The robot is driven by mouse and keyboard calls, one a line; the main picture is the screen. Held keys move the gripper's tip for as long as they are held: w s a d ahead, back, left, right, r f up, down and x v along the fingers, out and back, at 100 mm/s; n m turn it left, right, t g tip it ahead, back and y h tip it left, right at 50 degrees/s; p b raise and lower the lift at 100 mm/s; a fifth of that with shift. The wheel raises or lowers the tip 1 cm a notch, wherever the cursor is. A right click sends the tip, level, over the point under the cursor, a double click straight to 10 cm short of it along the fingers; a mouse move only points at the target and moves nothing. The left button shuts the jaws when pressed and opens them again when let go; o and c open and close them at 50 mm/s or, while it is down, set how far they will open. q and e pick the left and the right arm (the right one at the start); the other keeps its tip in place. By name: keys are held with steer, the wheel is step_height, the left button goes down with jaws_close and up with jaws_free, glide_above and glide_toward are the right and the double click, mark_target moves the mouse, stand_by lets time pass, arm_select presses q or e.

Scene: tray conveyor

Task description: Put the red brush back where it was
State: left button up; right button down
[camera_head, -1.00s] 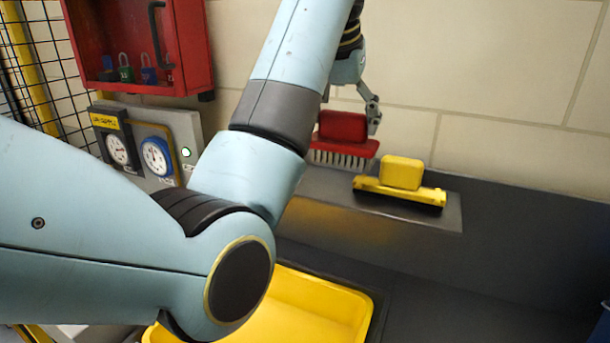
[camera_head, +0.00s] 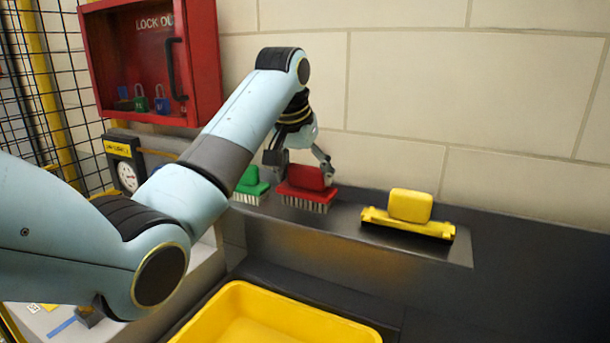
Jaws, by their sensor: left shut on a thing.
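The red brush (camera_head: 306,189) is on the grey metal ledge by the wall, upright with its white bristles down. It stands between a green brush (camera_head: 251,185) on its left and a yellow squeegee (camera_head: 410,213) on its right. My left gripper (camera_head: 302,172) is shut on the red brush from above. The bristles appear to be at the ledge surface, but I cannot tell whether they bear on it. My right gripper is out of view.
A yellow tray (camera_head: 240,297) lies below, in front of the ledge (camera_head: 345,236). A red lockout box (camera_head: 205,62) with padlocks hangs on the wall at the upper left. A gauge panel (camera_head: 125,165) is partly behind my left arm. The dark surface on the right is clear.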

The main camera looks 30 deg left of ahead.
arm_select(q)
steer(key=shift+f, duration=0.85)
steer(key=o, duration=1)
steer(key=shift+f, duration=0.1)
steer(key=shift+c, duration=0.2)
steer(key=shift+o, duration=0.8)
